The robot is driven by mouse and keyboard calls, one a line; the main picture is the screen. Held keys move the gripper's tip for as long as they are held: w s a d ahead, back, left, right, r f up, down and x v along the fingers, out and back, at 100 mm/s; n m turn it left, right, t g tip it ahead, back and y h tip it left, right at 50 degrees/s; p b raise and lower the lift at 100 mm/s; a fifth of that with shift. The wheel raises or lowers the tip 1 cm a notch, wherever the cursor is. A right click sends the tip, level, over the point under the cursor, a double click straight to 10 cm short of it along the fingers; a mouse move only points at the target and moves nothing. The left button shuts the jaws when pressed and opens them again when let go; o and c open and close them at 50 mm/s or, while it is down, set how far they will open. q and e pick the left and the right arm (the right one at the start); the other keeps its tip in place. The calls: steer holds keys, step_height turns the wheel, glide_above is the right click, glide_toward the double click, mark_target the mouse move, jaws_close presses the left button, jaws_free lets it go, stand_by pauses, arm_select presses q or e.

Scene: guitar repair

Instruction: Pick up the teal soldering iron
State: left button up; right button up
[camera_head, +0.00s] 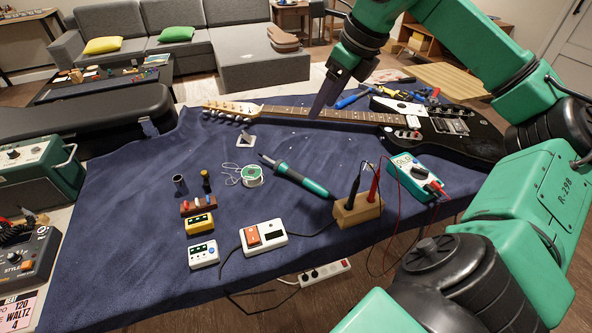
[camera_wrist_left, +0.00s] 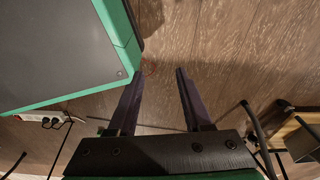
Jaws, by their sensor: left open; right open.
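The teal soldering iron (camera_head: 303,181) lies on the dark blue cloth of the table (camera_head: 140,215) in the head view. Its dark end points to the upper left, and its teal end lies near a wooden block. My right gripper (camera_head: 318,108) hangs above and beyond the iron, near the guitar neck, with its fingers pointing down. It is apart from the iron and holds nothing. My left gripper (camera_wrist_left: 160,73) shows only in the left wrist view. It is open and empty over the wooden floor.
The wooden block (camera_head: 358,212) holds a black and a red probe. A teal multimeter (camera_head: 411,178) with cables lies right of it. A solder spool (camera_head: 252,176) sits left of the iron, and a white box with an orange switch (camera_head: 262,238) is in front. The guitar (camera_head: 440,128) lies behind.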

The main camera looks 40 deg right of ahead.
step_height(320, 180, down, 9)
steer(key=b, duration=0.7)
glide_toward(299, 175)
steer(key=shift+w+d+f+b, duration=0.1)
steer(key=shift+w+f+b, duration=0.15)
steer(key=shift+f, duration=0.3)
steer(key=shift+w+d+f+b, duration=0.1)
steer(key=shift+w+f, duration=0.25)
steer(key=shift+f, duration=0.25)
steer(key=x, duration=0.7)
steer(key=shift+a, duration=0.3)
arm_select(q)
steer(key=w+d+f, duration=0.1)
steer(key=w+f, duration=0.2)
steer(key=w, duration=0.2)
steer(key=shift+w+d+f, duration=0.15)
steer(key=shift+w+f, duration=0.2)
arm_select(e)
steer(key=shift+s+r, duration=0.1)
steer(key=shift+s, duration=0.05)
jaws_close()
